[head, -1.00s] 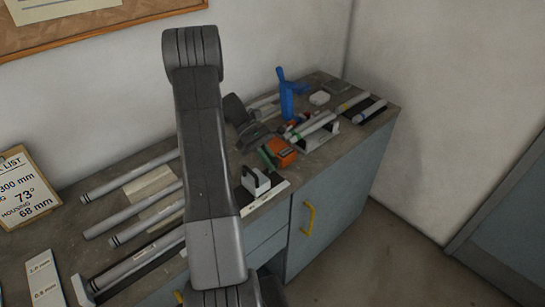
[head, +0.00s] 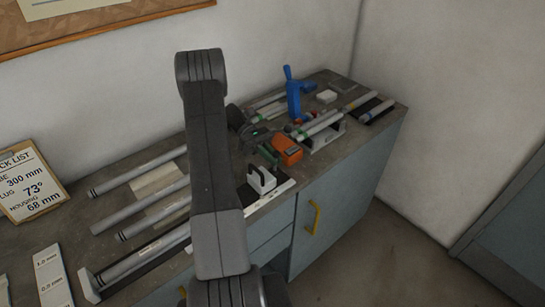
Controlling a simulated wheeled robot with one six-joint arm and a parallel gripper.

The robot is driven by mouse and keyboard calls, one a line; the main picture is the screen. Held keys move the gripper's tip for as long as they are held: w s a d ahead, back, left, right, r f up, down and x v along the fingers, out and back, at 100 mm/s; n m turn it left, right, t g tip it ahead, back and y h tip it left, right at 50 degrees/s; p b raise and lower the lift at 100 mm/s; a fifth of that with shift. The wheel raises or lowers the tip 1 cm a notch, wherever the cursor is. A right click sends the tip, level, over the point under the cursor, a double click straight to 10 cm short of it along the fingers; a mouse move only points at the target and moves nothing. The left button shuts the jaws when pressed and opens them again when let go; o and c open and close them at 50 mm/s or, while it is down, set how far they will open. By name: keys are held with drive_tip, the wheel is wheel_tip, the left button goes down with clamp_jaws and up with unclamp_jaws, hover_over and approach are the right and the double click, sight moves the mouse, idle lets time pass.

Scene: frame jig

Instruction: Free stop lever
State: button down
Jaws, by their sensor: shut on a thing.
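My gripper (head: 246,131) shows small and dark beside my upright arm link, low over the middle of the bench. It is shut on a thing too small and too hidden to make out. No part can be told for sure as the stop lever. A white block with a dark handle (head: 262,180) stands at the right end of a long pale rail (head: 272,195) along the front edge. My arm covers the middle of that rail. An orange box (head: 287,150) sits right of my gripper, with a green piece (head: 268,153) between them.
A blue upright tool (head: 294,98) and a white block (head: 327,96) stand at the back right. Grey tubes (head: 140,171) lie at left, and more tubes (head: 318,123) rest in a holder at right. A check-list board (head: 30,185) leans at far left.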

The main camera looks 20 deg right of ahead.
drive_tip(key=shift+f, duration=0.1)
drive_tip(key=c, duration=1.5)
unclamp_jaws()
